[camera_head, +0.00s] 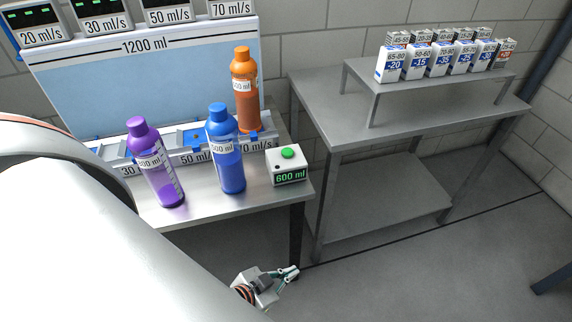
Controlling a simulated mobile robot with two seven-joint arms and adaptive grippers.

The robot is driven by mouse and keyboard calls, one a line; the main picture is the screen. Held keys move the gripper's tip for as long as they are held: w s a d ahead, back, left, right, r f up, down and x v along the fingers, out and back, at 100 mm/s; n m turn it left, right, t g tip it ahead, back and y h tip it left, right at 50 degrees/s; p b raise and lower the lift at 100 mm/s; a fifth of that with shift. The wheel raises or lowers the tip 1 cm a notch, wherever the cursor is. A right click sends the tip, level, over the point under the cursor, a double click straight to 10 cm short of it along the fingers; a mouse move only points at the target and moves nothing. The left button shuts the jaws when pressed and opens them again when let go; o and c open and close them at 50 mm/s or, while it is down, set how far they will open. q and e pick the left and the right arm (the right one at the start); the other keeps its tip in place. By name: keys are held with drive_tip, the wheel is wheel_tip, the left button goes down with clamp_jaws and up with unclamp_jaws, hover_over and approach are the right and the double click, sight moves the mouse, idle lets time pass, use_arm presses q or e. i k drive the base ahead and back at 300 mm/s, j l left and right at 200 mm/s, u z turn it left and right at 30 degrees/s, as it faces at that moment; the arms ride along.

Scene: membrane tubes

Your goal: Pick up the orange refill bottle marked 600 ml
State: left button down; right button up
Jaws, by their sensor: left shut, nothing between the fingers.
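The orange bottle (246,105) stands upright at the back right of the metal table, against the front of the large tank. Its white label ends in "00 ml"; I cannot read the first digit clearly. My left gripper (289,273) is at the bottom middle of the head view, low in front of the table and well apart from the bottle. It is shut and empty. My right gripper is not in view.
A blue bottle (229,170) and a purple bottle (163,180) stand left of the orange one, nearer the front. A white box (286,171) with a green button reads "600 ml". The tank (140,90) stands behind. A grey side table (420,122) holds several small cartons.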

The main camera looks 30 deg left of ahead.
sight(244, 69)
drive_tip(key=u, duration=1.35)
drive_tip(key=i+l, duration=0.1)
drive_tip(key=l, duration=1.9)
drive_tip(key=i+u, duration=0.05)
